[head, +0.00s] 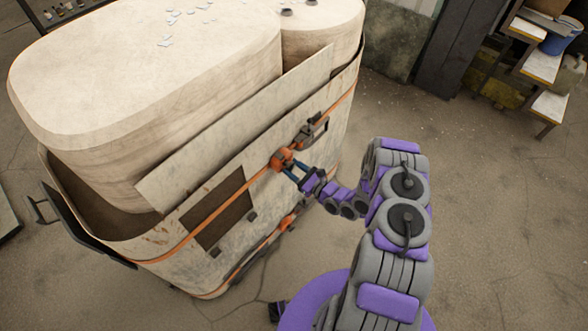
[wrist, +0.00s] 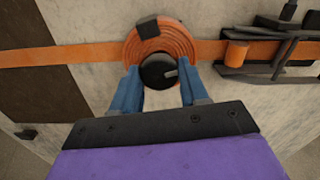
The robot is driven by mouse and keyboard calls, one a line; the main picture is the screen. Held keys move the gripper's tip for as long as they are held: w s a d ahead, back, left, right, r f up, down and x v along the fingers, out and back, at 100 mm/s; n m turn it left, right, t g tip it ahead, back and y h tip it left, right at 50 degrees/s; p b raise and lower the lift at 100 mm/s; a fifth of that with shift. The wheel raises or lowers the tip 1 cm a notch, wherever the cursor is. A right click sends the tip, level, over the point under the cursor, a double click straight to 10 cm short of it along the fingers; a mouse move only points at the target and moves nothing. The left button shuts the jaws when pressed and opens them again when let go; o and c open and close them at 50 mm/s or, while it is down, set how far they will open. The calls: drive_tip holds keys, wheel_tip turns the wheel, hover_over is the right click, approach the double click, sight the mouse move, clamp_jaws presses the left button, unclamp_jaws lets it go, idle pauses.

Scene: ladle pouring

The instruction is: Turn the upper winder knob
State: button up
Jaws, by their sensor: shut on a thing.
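The upper winder is an orange coiled strap reel (wrist: 162,42) on the side of a large pale box (head: 190,215). Its round black knob (wrist: 157,71) sits at the reel's lower middle in the wrist view, with a short grey bar on its face. In the head view the orange winder (head: 281,159) is partly covered by my gripper (head: 294,172). My gripper's blue fingers (wrist: 158,84) stand on the left and right of the knob and are shut on it. The exact contact on each side is hard to see.
An orange strap (wrist: 72,55) runs across the box side through the winder. A dark metal buckle (wrist: 275,50) is to its right. A second orange strap with hardware (head: 262,248) runs lower down. Open floor (head: 480,220) lies right, with shelves (head: 535,65) behind.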

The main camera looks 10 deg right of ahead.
drive_tip(key=o, duration=1)
drive_tip(key=shift+o, duration=0.2)
drive_tip(key=shift+d, duration=0.15)
drive_tip(key=p+v, duration=0.2)
drive_tip(key=v, duration=1.5)
drive_tip(key=shift+s, duration=0.1)
